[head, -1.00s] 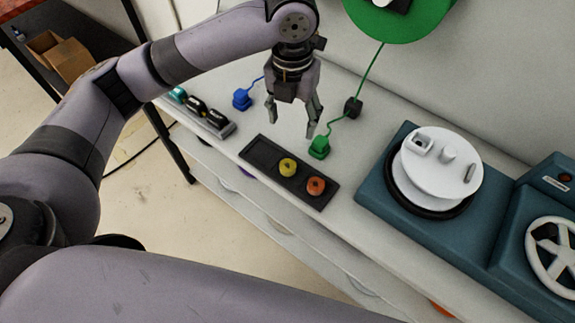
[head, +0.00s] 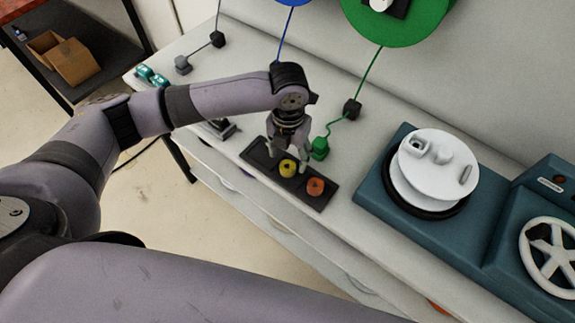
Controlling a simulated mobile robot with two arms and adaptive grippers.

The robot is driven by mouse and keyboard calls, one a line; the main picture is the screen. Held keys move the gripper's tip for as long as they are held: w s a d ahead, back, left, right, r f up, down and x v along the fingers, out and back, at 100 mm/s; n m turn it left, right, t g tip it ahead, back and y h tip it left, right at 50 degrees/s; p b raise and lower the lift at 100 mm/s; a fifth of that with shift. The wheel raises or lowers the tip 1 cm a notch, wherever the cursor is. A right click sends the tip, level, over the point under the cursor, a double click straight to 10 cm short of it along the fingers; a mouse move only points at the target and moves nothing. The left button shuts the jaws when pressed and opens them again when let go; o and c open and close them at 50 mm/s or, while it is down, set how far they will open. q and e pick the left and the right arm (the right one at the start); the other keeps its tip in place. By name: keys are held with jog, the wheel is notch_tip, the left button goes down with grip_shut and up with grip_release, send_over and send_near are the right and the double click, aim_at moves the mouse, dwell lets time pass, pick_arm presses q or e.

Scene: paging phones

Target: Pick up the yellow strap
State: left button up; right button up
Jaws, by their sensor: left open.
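The yellow strap (head: 288,168) is a small rolled ring lying in the middle of a black tray (head: 260,159) on the white bench. An orange strap (head: 315,187) lies to its right in the same tray. My left gripper (head: 288,162) is open and points down over the tray, its fingers on either side of the yellow strap as seen from here. I cannot tell whether the fingers touch it or are still above it. My right gripper is not in view.
A green plug (head: 319,149) with a cord stands just behind the tray. A teal machine with a white disc (head: 440,165) stands to the right. A grey plug (head: 183,65) and teal items (head: 151,76) are at the far left of the bench.

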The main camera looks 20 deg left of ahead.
aim_at(287, 167)
pick_arm(q)
jog(key=f, duration=0.1)
jog(key=s+f, duration=0.1)
jog(key=f, duration=0.1)
jog(key=shift+a+f+p, duration=0.15)
jog(key=shift+f+p, duration=0.15)
jog(key=shift+p, duration=0.05)
jog(key=shift+w+f, duration=0.1)
jog(key=shift+f, duration=0.15)
jog(key=shift+c, duration=0.4)
jog(key=c, duration=0.8)
